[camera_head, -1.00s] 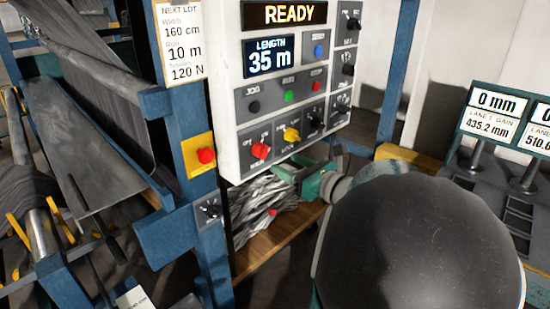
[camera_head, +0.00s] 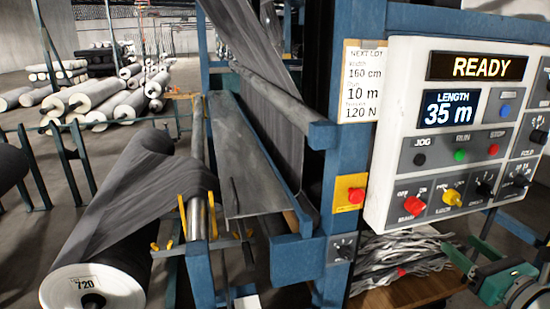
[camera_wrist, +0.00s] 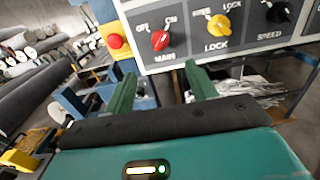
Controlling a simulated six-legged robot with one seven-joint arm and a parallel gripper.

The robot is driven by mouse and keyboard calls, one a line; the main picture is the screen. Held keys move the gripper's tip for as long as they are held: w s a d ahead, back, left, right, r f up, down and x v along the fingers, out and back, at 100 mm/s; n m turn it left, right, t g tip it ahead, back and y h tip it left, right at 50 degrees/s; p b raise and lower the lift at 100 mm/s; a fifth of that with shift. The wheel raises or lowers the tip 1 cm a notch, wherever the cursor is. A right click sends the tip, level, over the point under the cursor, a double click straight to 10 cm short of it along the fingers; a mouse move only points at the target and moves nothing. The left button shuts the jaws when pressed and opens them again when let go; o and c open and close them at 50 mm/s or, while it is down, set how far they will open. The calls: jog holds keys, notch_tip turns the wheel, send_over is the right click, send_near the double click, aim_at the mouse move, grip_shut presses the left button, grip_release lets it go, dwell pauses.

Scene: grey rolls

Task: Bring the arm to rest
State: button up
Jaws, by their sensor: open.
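My gripper (camera_wrist: 160,82) shows in the wrist view with its two green fingers apart and nothing between them. It points toward the lower edge of the white control panel (camera_wrist: 235,45), below the red MAIN knob (camera_wrist: 160,41) and the yellow LOCK knob (camera_wrist: 218,24). In the head view, part of my green gripper body (camera_head: 493,286) is at the lower right, in front of the grey scrap strips and below the control panel (camera_head: 405,130). The panel's displays read READY and 35 m. The rest of my arm is mostly out of the head view.
A blue machine frame (camera_head: 358,230) with a red button on a yellow plate (camera_head: 350,194) stands left of the panel. A large grey roll (camera_head: 98,285) marked 720 lies at the left. Grey scrap strips (camera_head: 395,256) lie under the panel. Several rolls (camera_head: 125,105) are stacked far back.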

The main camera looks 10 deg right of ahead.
jog(key=w+a+f+n+g+y, duration=0.2)
jog(key=a+n+g+y, duration=0.15)
jog(key=a+n, duration=0.5)
jog(key=w+a+f+n+g+y, duration=0.25)
jog(key=a+n+g, duration=0.2)
jog(key=a, duration=0.65)
jog(key=s+a+n+g+h, duration=0.2)
jog(key=a+n, duration=0.4)
jog(key=n, duration=0.5)
jog(key=s+a+f+n+g+h, duration=0.1)
jog(key=s+a+n+h, duration=0.3)
jog(key=n, duration=0.7)
jog(key=shift+s+a+f+n+g+h, duration=0.3)
jog(key=shift+s+a+n+g, duration=0.15)
jog(key=shift+a+g, duration=0.4)
